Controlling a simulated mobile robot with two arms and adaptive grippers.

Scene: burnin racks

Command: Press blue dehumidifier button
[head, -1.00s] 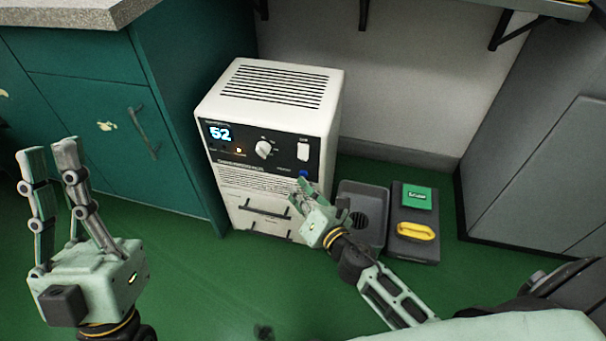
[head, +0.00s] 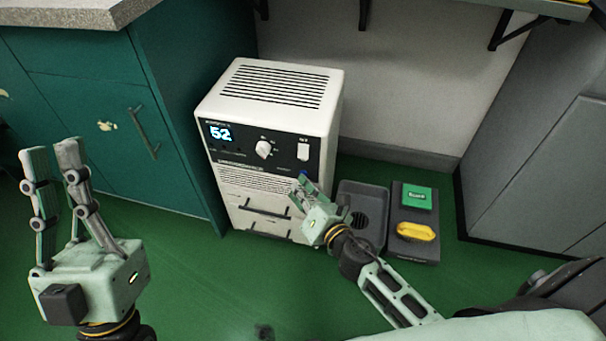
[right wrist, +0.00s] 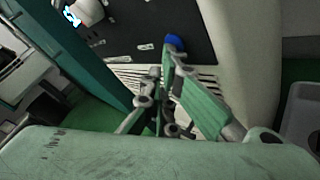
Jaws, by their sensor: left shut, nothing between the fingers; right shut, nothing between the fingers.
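The white dehumidifier (head: 268,120) stands on the green floor, its dark panel showing a lit 52. Its blue button (right wrist: 174,42) is at the panel's lower right; in the head view the button (head: 304,174) is only partly visible above my fingertips. My right gripper (head: 302,184) is shut and empty, its tips at the button. In the right wrist view, a fingertip of the right gripper (right wrist: 167,70) is just below the button; I cannot tell whether it touches. My left gripper (head: 52,150) is shut and empty, raised at the left, away from the dehumidifier.
A teal cabinet (head: 165,110) stands left of the dehumidifier. To its right are a dark tray (head: 372,193) and a dark box with a green block (head: 418,197) and a yellow piece (head: 416,231). A grey cabinet (head: 530,180) is at the far right.

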